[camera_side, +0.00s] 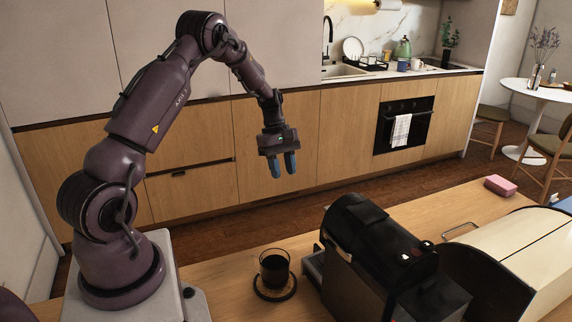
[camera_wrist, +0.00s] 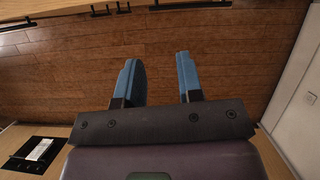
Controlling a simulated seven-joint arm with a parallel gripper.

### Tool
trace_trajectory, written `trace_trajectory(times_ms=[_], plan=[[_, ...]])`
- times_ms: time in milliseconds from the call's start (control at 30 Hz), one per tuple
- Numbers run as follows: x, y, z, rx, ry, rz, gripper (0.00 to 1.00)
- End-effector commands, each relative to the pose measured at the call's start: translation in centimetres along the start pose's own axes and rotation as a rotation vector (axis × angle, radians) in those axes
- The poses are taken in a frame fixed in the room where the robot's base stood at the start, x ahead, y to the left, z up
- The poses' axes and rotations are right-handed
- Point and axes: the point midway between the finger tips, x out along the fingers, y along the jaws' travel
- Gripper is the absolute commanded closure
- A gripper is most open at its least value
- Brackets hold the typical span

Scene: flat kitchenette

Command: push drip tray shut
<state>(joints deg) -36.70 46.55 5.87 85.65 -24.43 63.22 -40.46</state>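The black coffee machine (camera_side: 380,250) stands on the wooden counter in the side view. Its drip tray (camera_side: 314,264) shows as a grey edge sticking out at the machine's left, partly hidden by the machine body; how far out it is, I cannot tell. My gripper (camera_side: 282,168) hangs in the air, pointing down, above and to the left of the machine, well apart from it. In the wrist view my gripper (camera_wrist: 158,65) has its two blue fingers apart with nothing between them. The machine and tray are not in the wrist view.
A dark glass (camera_side: 274,268) stands on a round black coaster (camera_side: 274,286) left of the machine. A cream bread box (camera_side: 520,255) is to the right, and a pink block (camera_side: 500,186) lies farther back. The counter (camera_side: 440,205) behind the machine is largely clear.

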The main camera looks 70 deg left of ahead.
Motion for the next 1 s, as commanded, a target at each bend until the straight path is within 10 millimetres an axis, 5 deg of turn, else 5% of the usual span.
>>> trace_trajectory(times_ms=[133,567,800,1000], plan=[[0.8,1.5,3.2,0.010,-0.005,-0.003,0.66],[9.8,1.3,3.0,0.004,-0.008,-0.007,0.66],[12.3,1.3,6.9,0.008,-0.006,-0.004,0.66],[10.8,1.4,2.8,0.001,-0.004,0.000,0.66]])
